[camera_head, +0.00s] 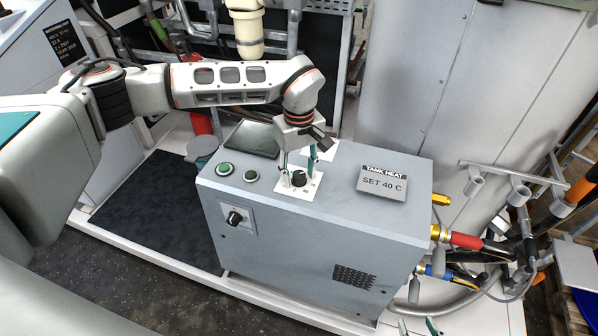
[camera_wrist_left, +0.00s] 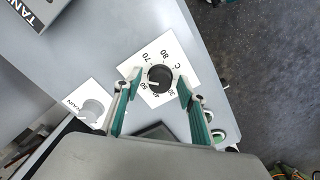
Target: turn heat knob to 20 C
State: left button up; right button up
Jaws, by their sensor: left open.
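The black heat knob (camera_head: 299,178) sits on a white scale plate on top of the grey cabinet (camera_head: 310,235). In the left wrist view the knob (camera_wrist_left: 160,78) has numbers around it, and its light mark points toward the lower left, near 40 and 50. The TANK HEAT sign (camera_head: 382,184) reads SET 40 C. My left gripper (camera_head: 299,166) points down over the knob. Its open fingers (camera_wrist_left: 158,86) stand on either side of the knob, with gaps visible. Only what look like the fingertips of my right gripper (camera_head: 417,326) show, apart, at the bottom edge.
Another black knob (camera_head: 236,218) is on the cabinet's front. Green buttons (camera_head: 225,169) and a dark panel (camera_head: 252,139) lie left of the heat knob. Hoses with red (camera_head: 465,241) and blue fittings leave the right side. A white column stands behind.

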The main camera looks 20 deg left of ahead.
pick_arm(q)
jog(key=c, duration=1.1)
